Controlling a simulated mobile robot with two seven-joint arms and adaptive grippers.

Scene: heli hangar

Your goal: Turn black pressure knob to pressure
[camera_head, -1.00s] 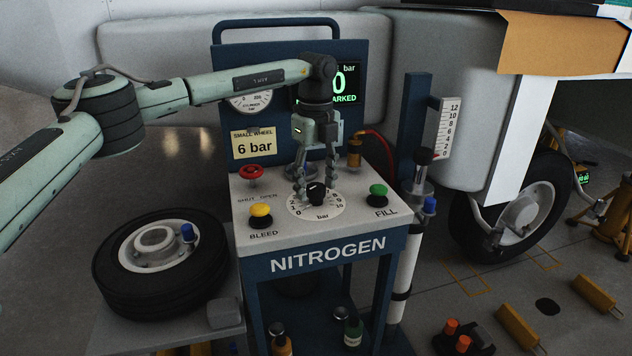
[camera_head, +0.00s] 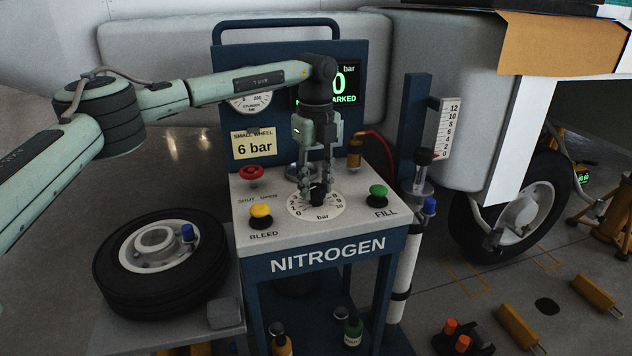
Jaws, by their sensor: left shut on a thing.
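The black pressure knob (camera_head: 319,195) sits in the middle of a round white dial (camera_head: 325,212) marked in bar, on top of the nitrogen cart (camera_head: 370,230). My left gripper (camera_head: 317,192) reaches down from above, its fingers shut on the knob. The fingers hide part of the knob and the rear of the dial, so I cannot read where the knob points. A card (camera_head: 254,145) on the back panel reads "small wheel 6 bar". A display (camera_head: 347,85) behind my arm is partly covered. My right gripper is not in view.
A red knob (camera_head: 251,173), a yellow bleed button (camera_head: 260,212) and a green fill button (camera_head: 379,192) surround the dial closely. A small wheel (camera_head: 160,262) lies at left. A red hose (camera_head: 382,145) curves behind the cart top.

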